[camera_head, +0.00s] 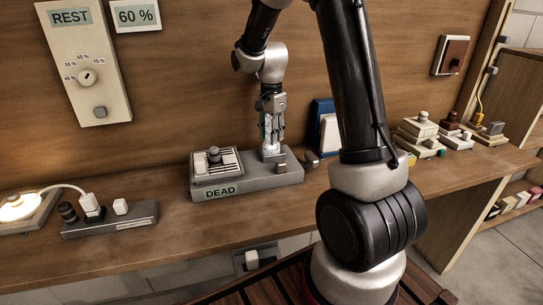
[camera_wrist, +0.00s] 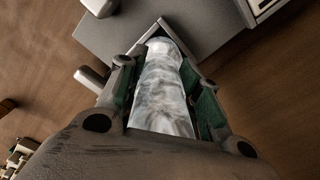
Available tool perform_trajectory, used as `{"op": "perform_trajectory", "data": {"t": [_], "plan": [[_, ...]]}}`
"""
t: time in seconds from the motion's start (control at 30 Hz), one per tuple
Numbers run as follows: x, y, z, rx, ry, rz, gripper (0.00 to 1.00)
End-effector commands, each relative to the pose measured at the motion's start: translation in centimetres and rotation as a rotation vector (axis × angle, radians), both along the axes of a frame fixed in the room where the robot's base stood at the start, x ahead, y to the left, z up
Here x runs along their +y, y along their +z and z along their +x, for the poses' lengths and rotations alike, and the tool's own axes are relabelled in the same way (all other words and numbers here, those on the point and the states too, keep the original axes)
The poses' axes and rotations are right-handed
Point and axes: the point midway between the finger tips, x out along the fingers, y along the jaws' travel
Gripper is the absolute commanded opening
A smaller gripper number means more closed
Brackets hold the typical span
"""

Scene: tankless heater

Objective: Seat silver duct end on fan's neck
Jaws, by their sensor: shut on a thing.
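My gripper (camera_head: 271,118) points down over the right part of the grey base labelled DEAD (camera_head: 285,179). It is shut on the silver duct (camera_wrist: 163,90), which stands roughly upright between the fingers. The duct's lower end (camera_head: 271,152) is at or just above the base; I cannot tell whether it is seated on anything. The fan's neck is not clearly visible, hidden by the duct end and fingers. A slatted unit with a dark knob (camera_head: 214,156) sits on the left part of the same base.
A blue panel (camera_head: 322,118) with a white piece stands right behind the base. A grey strip with plugs (camera_head: 110,220) and a glowing lamp (camera_head: 18,207) are at left. Several stacked blocks (camera_head: 420,128) are at right. The wooden wall is close behind.

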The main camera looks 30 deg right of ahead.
Motion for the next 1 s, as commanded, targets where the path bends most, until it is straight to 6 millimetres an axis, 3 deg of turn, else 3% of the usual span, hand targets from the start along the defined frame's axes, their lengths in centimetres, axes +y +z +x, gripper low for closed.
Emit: {"op": "perform_trajectory", "data": {"t": [0.27,0.3,0.43,1.0], "plan": [[0.00,-0.18,-0.01,0.000,0.000,0.000,0.04],[0.00,-0.18,-0.02,0.000,0.000,0.000,0.36],[0.00,-0.18,-0.02,0.001,0.000,0.000,0.59],[0.00,0.60,0.03,-0.001,0.000,0.000,0.59]]}}
